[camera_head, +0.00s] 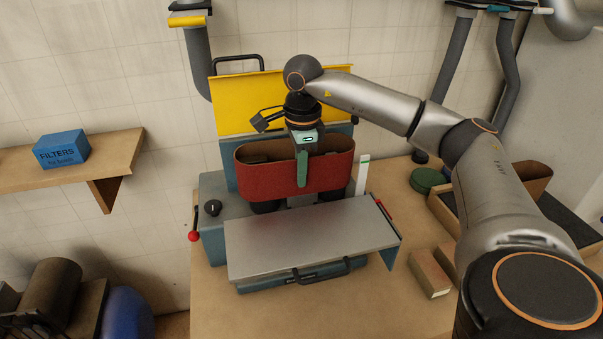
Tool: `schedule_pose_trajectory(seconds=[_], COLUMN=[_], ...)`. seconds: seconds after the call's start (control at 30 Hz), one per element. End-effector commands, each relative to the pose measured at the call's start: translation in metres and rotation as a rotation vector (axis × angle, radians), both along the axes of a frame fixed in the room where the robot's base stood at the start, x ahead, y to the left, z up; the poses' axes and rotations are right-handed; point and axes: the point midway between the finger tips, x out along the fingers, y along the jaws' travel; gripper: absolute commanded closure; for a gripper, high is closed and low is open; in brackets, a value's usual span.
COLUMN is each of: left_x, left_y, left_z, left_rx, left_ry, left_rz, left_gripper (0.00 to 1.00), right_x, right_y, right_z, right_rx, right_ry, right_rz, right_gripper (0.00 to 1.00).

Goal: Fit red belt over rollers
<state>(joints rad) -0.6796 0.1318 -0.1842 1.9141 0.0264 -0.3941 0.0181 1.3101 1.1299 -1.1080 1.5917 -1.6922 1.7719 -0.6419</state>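The red belt (260,178) is a wide upright loop in front of the blue machine (213,190), under its raised yellow cover (240,102). My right gripper (302,166) comes down from above at the belt's front middle, with a green finger in front of the belt's outer face. The other finger is hidden, so its grip on the belt cannot be made out. Dark roller parts (263,207) show just below the belt; the belt hides most of the rollers. I cannot tell whether the belt is around them. My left gripper is not in view.
A grey metal plate (300,240) with a black handle lies in front of the belt. Wooden blocks (428,274) and a green disc (427,180) are at right. A shelf (110,160) holds a blue filters box (61,149).

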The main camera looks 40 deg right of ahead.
Motion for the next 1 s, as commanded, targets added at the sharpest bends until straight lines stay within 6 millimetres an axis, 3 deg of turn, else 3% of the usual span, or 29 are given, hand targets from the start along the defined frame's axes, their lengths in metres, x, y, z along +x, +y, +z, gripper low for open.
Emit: schedule_pose_trajectory(seconds=[0.03,0.37,0.7,1.0], left_x=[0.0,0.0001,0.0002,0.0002], left_y=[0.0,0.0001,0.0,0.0], left_z=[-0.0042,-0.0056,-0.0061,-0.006], left_rx=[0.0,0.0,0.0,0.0], left_ry=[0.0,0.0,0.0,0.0], left_rz=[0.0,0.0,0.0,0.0], left_gripper=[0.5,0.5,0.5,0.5], right_x=[-0.0051,-0.0042,-0.0041,-0.0036], right_y=[0.0029,0.0053,0.0053,0.0045], right_z=[-0.0199,-0.0225,-0.0231,-0.0201], right_rx=[0.0,0.006,0.006,0.003], right_ry=[0.037,0.036,0.036,0.033], right_rz=[0.006,0.01,0.01,0.009], right_gripper=[1.0,1.0,0.62,0.62])
